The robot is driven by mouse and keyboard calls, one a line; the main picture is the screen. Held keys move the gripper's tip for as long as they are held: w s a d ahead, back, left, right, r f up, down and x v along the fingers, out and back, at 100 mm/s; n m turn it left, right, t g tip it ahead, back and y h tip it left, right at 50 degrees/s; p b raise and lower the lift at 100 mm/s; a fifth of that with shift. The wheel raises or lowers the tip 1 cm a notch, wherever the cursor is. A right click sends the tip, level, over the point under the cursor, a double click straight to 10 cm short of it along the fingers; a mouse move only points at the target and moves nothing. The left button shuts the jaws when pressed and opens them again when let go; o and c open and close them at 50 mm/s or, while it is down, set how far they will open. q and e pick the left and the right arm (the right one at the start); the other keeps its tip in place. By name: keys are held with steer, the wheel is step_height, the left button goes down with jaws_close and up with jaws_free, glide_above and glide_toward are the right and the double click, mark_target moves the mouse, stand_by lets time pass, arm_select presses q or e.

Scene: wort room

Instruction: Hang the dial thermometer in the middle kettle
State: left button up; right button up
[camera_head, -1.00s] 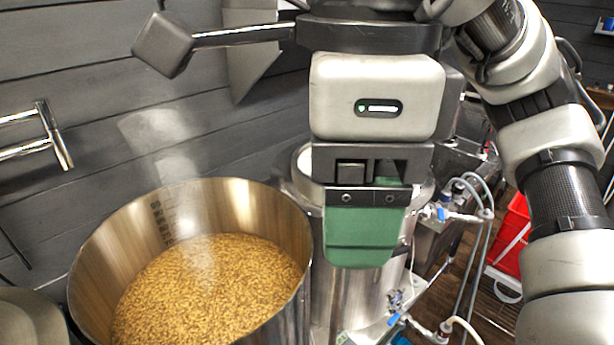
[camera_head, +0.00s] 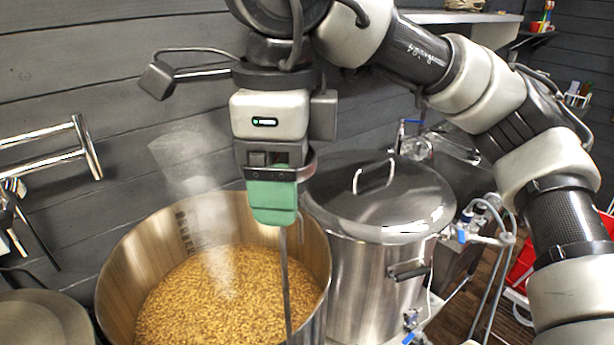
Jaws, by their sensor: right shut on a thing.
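The middle kettle (camera_head: 128,250) is a wide, open steel pot with tan grain mash (camera_head: 215,295) and steam rising from it. My right gripper (camera_head: 273,212), with green fingers, is above the kettle's right side, pointing down. It is shut on the dial thermometer, whose thin grey stem (camera_head: 284,270) hangs down almost upright. The dial itself is hidden by the fingers. My left gripper is not in view.
A lidded steel kettle (camera_head: 365,262) with a lid handle stands close on the right. A grey round lid (camera_head: 40,325) is at the lower left. Hoses and valves (camera_head: 480,225) are at the right. A rail (camera_head: 50,140) is on the dark plank wall.

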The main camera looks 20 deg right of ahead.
steer(key=w+a+p, duration=0.1)
steer(key=w+p, duration=0.1)
steer(key=w, duration=0.2)
step_height(320, 180, down, 22)
steer(key=b, duration=1.9)
steer(key=shift+a+r, duration=0.2)
steer(key=shift+f, duration=0.1)
steer(key=shift+f+b, duration=0.25)
steer(key=shift+b, duration=0.15)
steer(key=shift+f+b, duration=0.2)
steer(key=shift+b, duration=0.1)
